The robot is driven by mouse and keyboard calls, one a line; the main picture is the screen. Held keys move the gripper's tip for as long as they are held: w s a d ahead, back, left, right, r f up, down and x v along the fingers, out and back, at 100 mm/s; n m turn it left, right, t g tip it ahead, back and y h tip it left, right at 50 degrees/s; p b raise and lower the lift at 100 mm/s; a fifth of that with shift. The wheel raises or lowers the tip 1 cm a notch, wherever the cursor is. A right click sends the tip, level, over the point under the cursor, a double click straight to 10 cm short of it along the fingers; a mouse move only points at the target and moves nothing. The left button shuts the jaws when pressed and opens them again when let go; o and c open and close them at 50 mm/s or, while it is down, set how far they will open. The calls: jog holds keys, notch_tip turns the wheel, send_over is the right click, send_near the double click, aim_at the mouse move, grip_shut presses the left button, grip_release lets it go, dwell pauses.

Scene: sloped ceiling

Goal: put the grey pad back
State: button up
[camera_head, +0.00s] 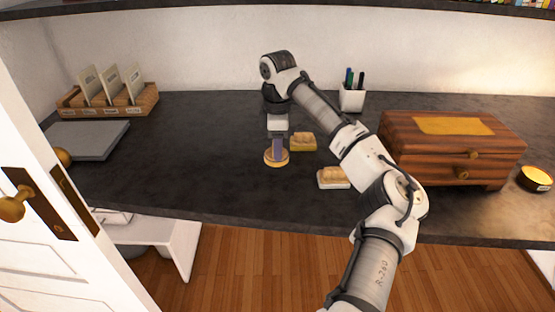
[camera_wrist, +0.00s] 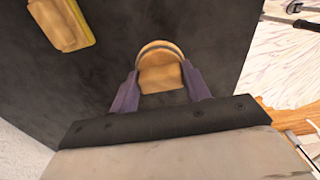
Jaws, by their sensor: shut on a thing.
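My gripper (camera_head: 277,149) points down over the dark counter, shut on a round tan piece (camera_head: 276,158). In the wrist view the purple fingers stand either side of its tan block (camera_wrist: 161,78), and a thin grey band (camera_wrist: 160,47) runs around its round edge. It is low over the counter; I cannot tell whether it touches. A flat grey slab (camera_head: 87,140) lies at the left of the counter. I cannot tell which of the two is the grey pad. A yellow pad with a tan block (camera_head: 302,142) is close behind on the right; it also shows in the wrist view (camera_wrist: 62,23).
A white-based tan block (camera_head: 333,178) lies near the front edge. A pen cup (camera_head: 352,98) and a wooden card rack (camera_head: 108,100) stand behind. The counter left of my gripper is clear.

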jog(key=shift+f, duration=2.6)
jog(key=shift+f, duration=0.15)
jog(key=o, duration=0.9)
notch_tip(320, 180, up, 12)
jog(key=shift+r, duration=0.2)
